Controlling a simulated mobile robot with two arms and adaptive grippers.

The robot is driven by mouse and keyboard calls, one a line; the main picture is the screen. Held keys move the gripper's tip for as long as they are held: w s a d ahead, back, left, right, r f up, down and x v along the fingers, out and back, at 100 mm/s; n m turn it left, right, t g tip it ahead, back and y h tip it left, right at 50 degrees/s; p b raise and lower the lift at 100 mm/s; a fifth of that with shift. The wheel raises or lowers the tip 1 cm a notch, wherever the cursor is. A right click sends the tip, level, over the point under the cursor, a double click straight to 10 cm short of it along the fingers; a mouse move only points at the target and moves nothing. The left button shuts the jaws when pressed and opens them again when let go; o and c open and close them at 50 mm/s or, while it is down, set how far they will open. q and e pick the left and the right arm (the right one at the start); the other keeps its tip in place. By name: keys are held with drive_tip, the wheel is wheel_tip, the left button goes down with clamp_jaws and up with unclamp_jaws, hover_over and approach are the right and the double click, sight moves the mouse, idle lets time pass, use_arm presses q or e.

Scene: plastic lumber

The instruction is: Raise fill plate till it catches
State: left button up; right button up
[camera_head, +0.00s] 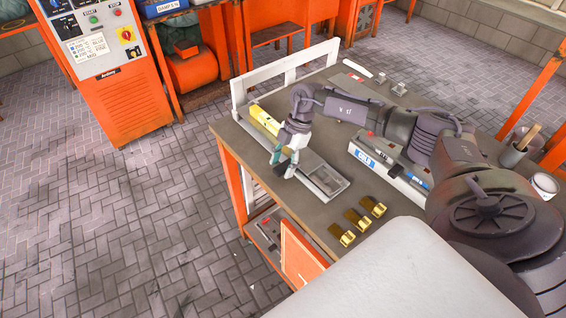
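My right gripper (284,163) reaches in from the right over the workbench and points down at a long grey metal fixture (325,180). Its two fingertips, with teal pads, look spread apart, and I see nothing clearly held between them. The fixture lies along the bench's left part, with a flat recessed plate at its near end. A yellow bar (265,119) lies at its far end, behind the gripper. I cannot tell which part is the fill plate; the gripper hides the fixture's middle. My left gripper is not in view.
The bench (300,210) has a white rail frame (285,72) along its back-left edge. Several brass pieces (365,214) lie at the near side. A white-and-blue box with tools (365,156) sits under my arm. An orange control cabinet (110,75) stands at left.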

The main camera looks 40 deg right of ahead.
clamp_jaws()
drive_tip(key=shift+r, duration=0.1)
wheel_tip(320, 180, up, 8)
drive_tip(key=w+p, duration=0.1)
drive_tip(key=p, duration=0.4)
drive_tip(key=shift+w+r, duration=0.15)
drive_tip(key=shift+w, duration=0.25)
drive_tip(key=shift+o, duration=0.7)
unclamp_jaws()
drive_tip(key=shift+w+a+f, duration=0.1)
drive_tip(key=shift+w+f, duration=0.05)
drive_tip(key=shift+f, duration=0.15)
